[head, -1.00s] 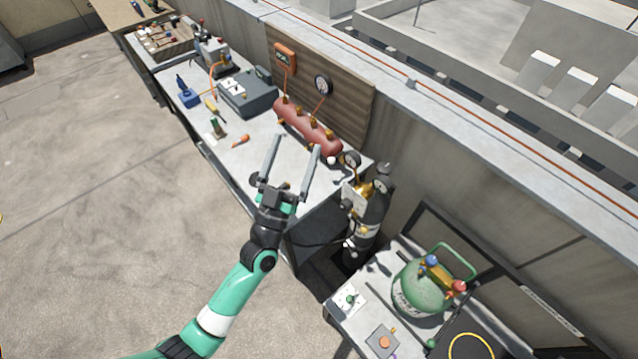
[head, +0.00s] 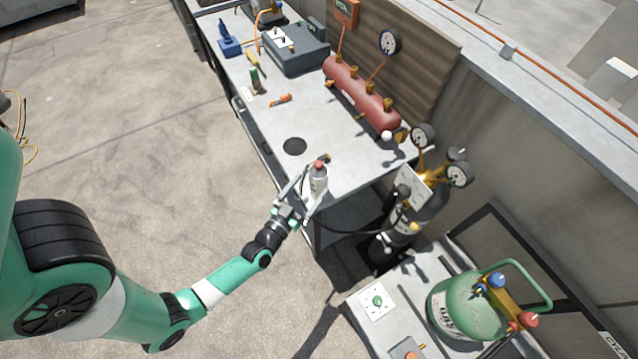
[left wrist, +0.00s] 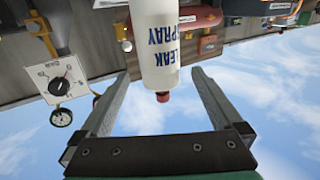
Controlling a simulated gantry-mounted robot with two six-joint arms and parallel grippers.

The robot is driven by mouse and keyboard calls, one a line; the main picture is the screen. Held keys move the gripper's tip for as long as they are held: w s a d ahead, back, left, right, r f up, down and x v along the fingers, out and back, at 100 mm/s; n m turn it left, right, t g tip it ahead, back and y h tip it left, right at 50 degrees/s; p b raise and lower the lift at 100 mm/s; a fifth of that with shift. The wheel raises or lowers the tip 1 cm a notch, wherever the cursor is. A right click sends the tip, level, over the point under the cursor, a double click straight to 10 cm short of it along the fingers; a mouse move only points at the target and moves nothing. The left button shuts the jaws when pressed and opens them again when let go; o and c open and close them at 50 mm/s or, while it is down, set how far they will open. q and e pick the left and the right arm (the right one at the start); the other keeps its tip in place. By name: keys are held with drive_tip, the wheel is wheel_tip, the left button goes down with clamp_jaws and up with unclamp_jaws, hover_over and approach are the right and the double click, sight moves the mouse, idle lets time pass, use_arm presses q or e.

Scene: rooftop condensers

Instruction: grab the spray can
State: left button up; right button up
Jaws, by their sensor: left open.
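The spray can (head: 318,182) is white with a red top and appears upright near the front corner of the workbench (head: 340,165). In the left wrist view it hangs upside down in the picture, its "LEAK SPRAY" label readable on its white body (left wrist: 155,45). My left gripper (head: 312,187) is open at the can, with a finger on either side in the picture. In the wrist view the red top lies between the fingers (left wrist: 160,75), with gaps on both sides. I cannot tell how deep the can sits between them. My right gripper is not in view.
A red manifold (head: 362,95) and gauge (head: 390,42) stand at the bench's back. A black disc (head: 294,146) and orange-handled tool (head: 281,100) lie on the bench. Gas cylinders (head: 410,225) stand right of the can, with a green tank (head: 470,305) nearer. Bench left of the can is mostly clear.

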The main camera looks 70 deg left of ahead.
sight(313, 182)
use_arm(q)
drive_tip(key=x, duration=0.3)
drive_tip(key=shift+w+a, duration=0.1)
drive_tip(key=b+x, duration=0.2)
drive_tip(key=x, duration=0.3)
drive_tip(key=shift+w+a+f, duration=0.1)
clamp_jaws()
